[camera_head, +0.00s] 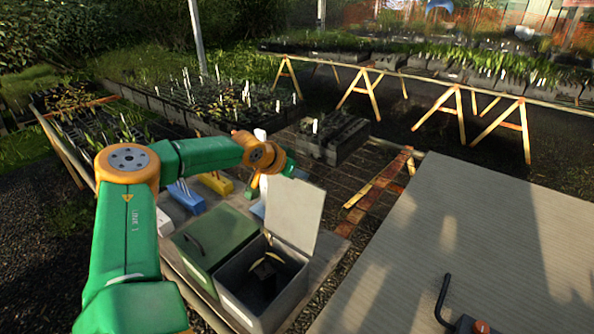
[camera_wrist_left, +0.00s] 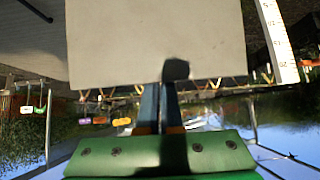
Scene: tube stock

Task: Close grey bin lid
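The grey bin (camera_head: 262,290) stands with its pale grey lid (camera_head: 294,213) raised, nearly upright, along its far edge. The bin's inside is dark with something in it that I cannot make out. My left gripper (camera_head: 297,172) is behind the lid's upper left part, its tips mostly hidden there. In the left wrist view the lid (camera_wrist_left: 150,35) fills the upper middle, and my left gripper (camera_wrist_left: 161,88) points at it with its fingers together and nothing seen between them. A dark patch, shadow or handle, lies on the lid by the fingertips. I cannot tell whether they touch. My right gripper is not in view.
A green bin with its lid shut (camera_head: 213,237) stands just left of the grey bin. Blue (camera_head: 186,197) and yellow (camera_head: 216,183) items lie behind it. A broad grey table top (camera_head: 470,230) is mostly bare, with a black-handled tool (camera_head: 443,298) at its front.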

